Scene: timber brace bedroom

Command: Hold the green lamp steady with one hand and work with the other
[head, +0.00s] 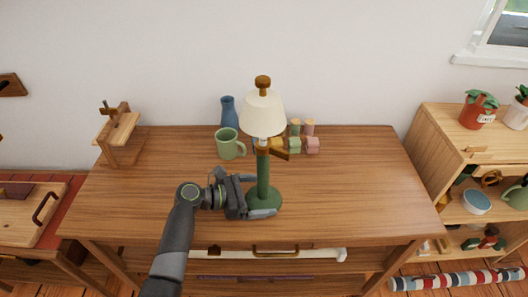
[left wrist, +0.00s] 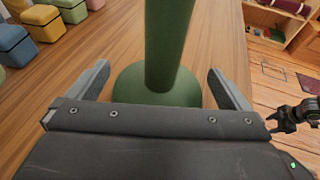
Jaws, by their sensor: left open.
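The green lamp (head: 263,180) stands upright on the wooden table, with a round green base, a green stem and a cream shade (head: 262,113) topped by a brown knob. A brown wooden piece (head: 281,154) shows at the upper stem. My left gripper (head: 262,195) is open, low at the lamp, with one finger on each side of the stem. In the left wrist view the stem (left wrist: 166,45) rises between the two spread fingers (left wrist: 160,88), with gaps on both sides. A dark jointed part, probably my right gripper (left wrist: 295,114), shows at the right edge; its jaws are unclear.
A wooden stand (head: 118,137) is at the table's left. The table's right side (head: 365,185) is clear. A shelf (head: 440,130) with plants stands right.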

